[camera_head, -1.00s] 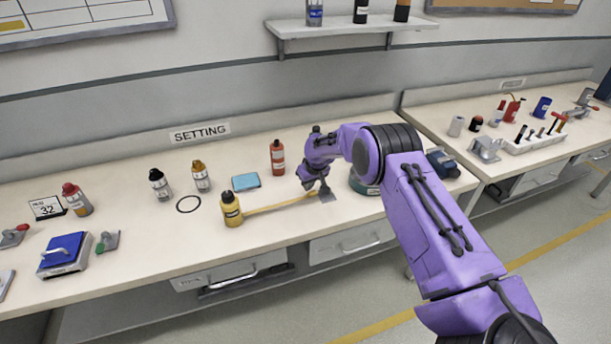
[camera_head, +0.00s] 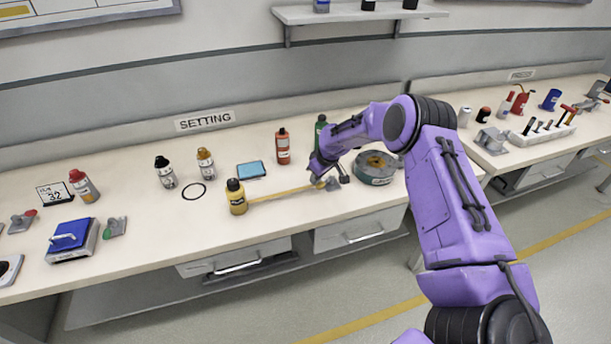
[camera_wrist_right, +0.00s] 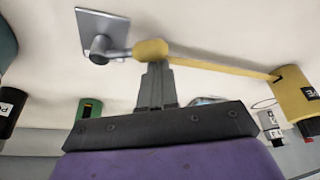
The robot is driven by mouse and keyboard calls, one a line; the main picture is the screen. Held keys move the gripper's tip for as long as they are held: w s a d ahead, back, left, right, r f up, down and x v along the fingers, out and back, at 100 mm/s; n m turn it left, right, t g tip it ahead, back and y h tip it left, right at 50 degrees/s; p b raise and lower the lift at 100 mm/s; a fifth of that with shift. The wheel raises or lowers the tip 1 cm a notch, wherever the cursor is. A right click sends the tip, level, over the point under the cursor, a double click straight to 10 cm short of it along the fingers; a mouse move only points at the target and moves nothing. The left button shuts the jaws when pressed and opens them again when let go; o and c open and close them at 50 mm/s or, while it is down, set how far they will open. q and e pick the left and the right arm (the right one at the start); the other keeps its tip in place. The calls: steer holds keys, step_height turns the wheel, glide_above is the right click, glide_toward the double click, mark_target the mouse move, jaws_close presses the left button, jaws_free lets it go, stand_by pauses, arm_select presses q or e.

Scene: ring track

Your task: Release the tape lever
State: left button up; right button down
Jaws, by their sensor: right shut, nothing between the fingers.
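The yellow tape container (camera_head: 236,197) stands near the front of the left bench, with a yellow tape strip (camera_head: 280,193) running right from it toward my right gripper. In the wrist view the strip (camera_wrist_right: 222,68) reaches a yellow knob (camera_wrist_right: 151,48) on a short grey lever (camera_wrist_right: 119,51), which joins a grey plate (camera_wrist_right: 110,27). My right gripper (camera_wrist_right: 158,68) is shut and empty, its fingertips close to the knob; whether they touch is unclear. The head view partly hides the lever behind the gripper. My left gripper is out of view.
A dark round reel (camera_head: 375,168) sits just right of the gripper. A green bottle (camera_head: 320,130) and a red bottle (camera_head: 283,147) stand behind it. A blue pad (camera_head: 251,170) and a black ring (camera_head: 194,191) lie to the left. Bare bench lies in front of the strip.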

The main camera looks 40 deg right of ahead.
steer(key=shift+s+f+n+y+b, duration=0.1)
steer(key=shift+s+n+y+b, duration=0.2)
steer(key=shift+s+n, duration=0.5)
steer(key=n, duration=0.1)
steer(key=s+n+y+b, duration=0.1)
steer(key=n, duration=0.1)
steer(key=s+d+n+g+b, duration=0.1)
steer(key=n, duration=0.1)
steer(key=shift+f, duration=0.1)
steer(key=n, duration=0.1)
steer(key=s+n+y+b, duration=0.1)
steer(key=shift+d+n+g, duration=0.3)
steer(key=shift+d+g, duration=0.1)
steer(key=shift+s+d+n+g+b, duration=0.3)
steer(key=shift+s+d+n+b, duration=0.1)
steer(key=shift+n, duration=0.6)
steer(key=shift+s+d, duration=0.2)
steer(key=shift+d, duration=0.2)
steer(key=shift+r, duration=0.2)
